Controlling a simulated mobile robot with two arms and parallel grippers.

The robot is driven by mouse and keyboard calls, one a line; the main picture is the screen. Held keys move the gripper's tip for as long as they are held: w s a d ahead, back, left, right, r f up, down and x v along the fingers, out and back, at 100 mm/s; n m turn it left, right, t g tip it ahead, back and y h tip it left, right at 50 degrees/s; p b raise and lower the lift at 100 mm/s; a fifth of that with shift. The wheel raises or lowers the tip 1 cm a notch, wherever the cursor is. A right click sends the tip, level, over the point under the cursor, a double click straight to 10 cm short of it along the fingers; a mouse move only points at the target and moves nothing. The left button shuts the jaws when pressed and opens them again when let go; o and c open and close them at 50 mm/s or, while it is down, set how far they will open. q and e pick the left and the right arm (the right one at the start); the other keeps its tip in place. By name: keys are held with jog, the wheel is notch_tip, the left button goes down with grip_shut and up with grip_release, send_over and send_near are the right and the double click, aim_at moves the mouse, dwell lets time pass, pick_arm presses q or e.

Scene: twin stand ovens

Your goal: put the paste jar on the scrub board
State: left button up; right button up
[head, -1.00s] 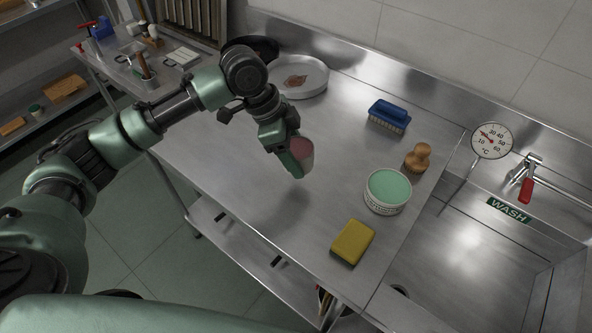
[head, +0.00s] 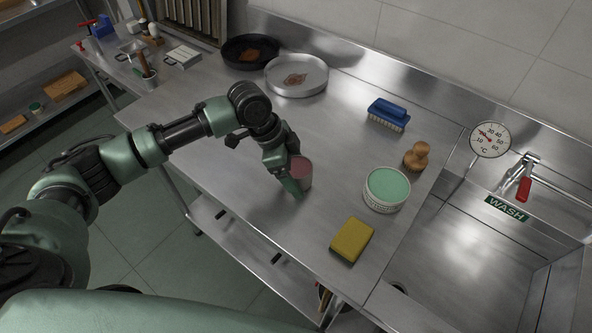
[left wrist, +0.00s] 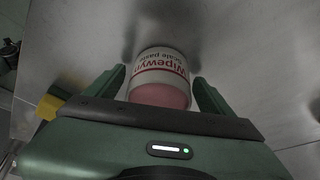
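The paste jar (head: 304,172), a white pot with red lettering and a pinkish-red end, is between the fingers of my left gripper (head: 294,182). In the left wrist view the jar (left wrist: 161,75) shows its label between the two green fingers (left wrist: 160,92). The gripper is shut on it, low over the steel bench (head: 235,150); I cannot tell if the jar's bottom touches the metal. I cannot make out a surface that is surely the scrub board. My right gripper is out of view.
A tub with green contents (head: 387,189), a yellow sponge (head: 352,240), a wooden brush (head: 417,155) and a blue brush (head: 388,114) stand to the right. A pale pan (head: 297,88) and dark pan (head: 250,51) are behind. The sink (head: 470,250) is far right.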

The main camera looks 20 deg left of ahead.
pick_arm(q)
jog(key=shift+r, duration=0.15)
jog(key=b+v, duration=0.2)
jog(key=v, duration=1)
